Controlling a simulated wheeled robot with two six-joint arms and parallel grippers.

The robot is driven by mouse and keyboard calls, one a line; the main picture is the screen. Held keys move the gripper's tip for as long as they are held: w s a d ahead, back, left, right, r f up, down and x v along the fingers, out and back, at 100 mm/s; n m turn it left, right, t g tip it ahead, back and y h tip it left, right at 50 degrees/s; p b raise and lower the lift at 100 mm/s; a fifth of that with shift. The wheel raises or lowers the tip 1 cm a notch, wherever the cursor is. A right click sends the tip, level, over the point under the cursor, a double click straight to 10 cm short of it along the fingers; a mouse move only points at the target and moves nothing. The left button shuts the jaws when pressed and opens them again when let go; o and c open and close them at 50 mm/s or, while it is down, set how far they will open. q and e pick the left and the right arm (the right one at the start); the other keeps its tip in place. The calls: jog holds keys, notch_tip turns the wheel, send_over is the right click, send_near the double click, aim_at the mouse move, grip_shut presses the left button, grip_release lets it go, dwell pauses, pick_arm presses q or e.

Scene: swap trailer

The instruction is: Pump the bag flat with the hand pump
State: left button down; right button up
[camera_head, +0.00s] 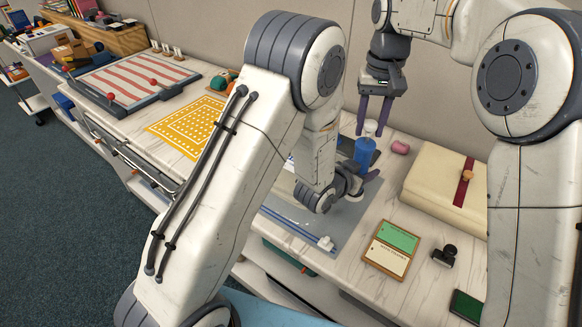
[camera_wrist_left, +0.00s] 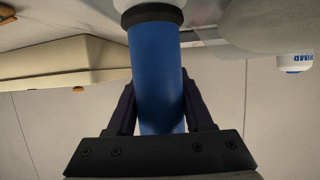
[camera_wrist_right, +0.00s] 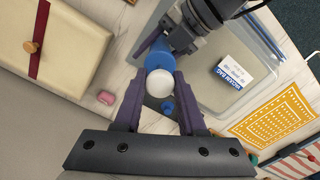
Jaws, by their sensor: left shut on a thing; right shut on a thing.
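The hand pump has a blue barrel (camera_head: 365,151) and a white knob (camera_head: 370,127). My left gripper (camera_wrist_left: 158,112) is shut around the blue barrel (camera_wrist_left: 157,75), with white and black parts beyond it in the left wrist view. In the head view my left arm hides much of this hold. My right gripper (camera_head: 375,118) comes down from above, its purple fingers at the knob. In the right wrist view the white knob (camera_wrist_right: 160,83) sits between those fingertips. The clear bag (camera_wrist_right: 205,88) lies on the counter, bearing a white and blue label (camera_wrist_right: 232,78). My left arm covers part of it.
A cream folded bundle (camera_head: 430,185) with a maroon strap lies right of the pump. A pink roll (camera_head: 400,147) lies between. A green and cream board (camera_head: 391,249) and a black stamp (camera_head: 445,256) are nearer. A yellow patterned cloth (camera_head: 187,126) and striped tray (camera_head: 130,82) lie left.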

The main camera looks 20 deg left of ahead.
pick_arm(q)
jog(key=shift+f, duration=0.1)
pick_arm(e)
jog(key=shift+w+r, duration=0.1)
jog(key=shift+r, duration=3.1)
pick_arm(q)
jog(key=shift+s, duration=0.1)
pick_arm(e)
notch_tip(320, 180, down, 8)
jog(key=shift+f, duration=0.1)
jog(key=o, duration=1.1)
jog(key=shift+c, duration=0.2)
jog(key=shift+r, duration=0.25)
jog(key=shift+r, duration=3.4)
notch_tip(320, 180, up, 8)
jog(key=shift+f, duration=0.25)
